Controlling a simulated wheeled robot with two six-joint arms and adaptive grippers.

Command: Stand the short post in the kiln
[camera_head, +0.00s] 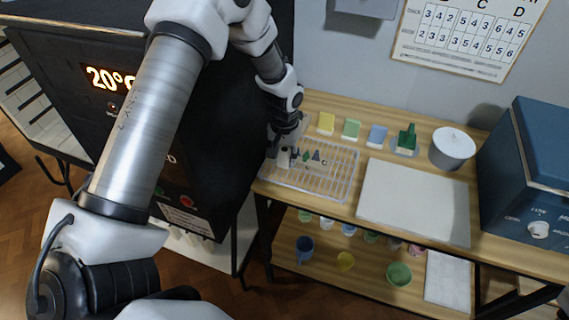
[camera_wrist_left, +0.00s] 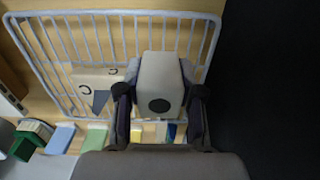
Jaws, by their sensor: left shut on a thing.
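My left gripper (camera_head: 284,145) is over the left end of the wire rack (camera_head: 345,180) in the head view. It is shut on a pale post (camera_head: 283,160), taken to be the short post. In the left wrist view the post (camera_wrist_left: 160,75) sits between the two fingers (camera_wrist_left: 160,112), its end with a dark round hole facing the camera. The rack (camera_wrist_left: 215,35) is behind it; I cannot tell whether the post touches it. The black kiln (camera_head: 60,55), with a lit display, stands at the left in the head view, partly hidden by my left arm. My right gripper is not in view.
Yellow, green and blue blocks line the shelf back. Cups and bowls fill the lower shelf.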

